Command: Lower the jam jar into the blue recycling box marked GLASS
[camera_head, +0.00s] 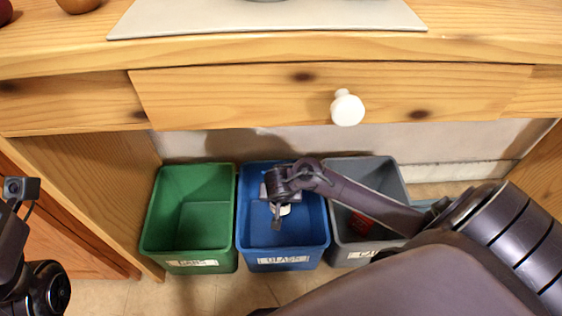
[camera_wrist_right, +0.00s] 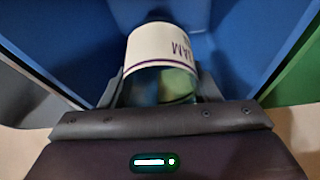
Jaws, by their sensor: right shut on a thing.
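The blue box (camera_head: 287,248) labelled GLASS stands on the floor between a green box and a grey box. My right gripper (camera_head: 279,208) is over the blue box, pointing down into it. It is shut on the jam jar (camera_wrist_right: 162,50), whose white label with a purple line and the word JAM shows in the right wrist view. The blue walls of the box (camera_wrist_right: 75,35) surround the jar in that view. In the head view the jar (camera_head: 284,209) is mostly hidden by the gripper. How far it is above the box floor I cannot tell. My left gripper is not in view; only part of my left arm shows at the left edge.
The green box (camera_head: 190,245) on the left looks empty. The grey box (camera_head: 340,240) on the right holds something red (camera_head: 361,224). A wooden counter with a drawer and white knob (camera_head: 347,108) overhangs behind the boxes. Wooden panels stand at both sides.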

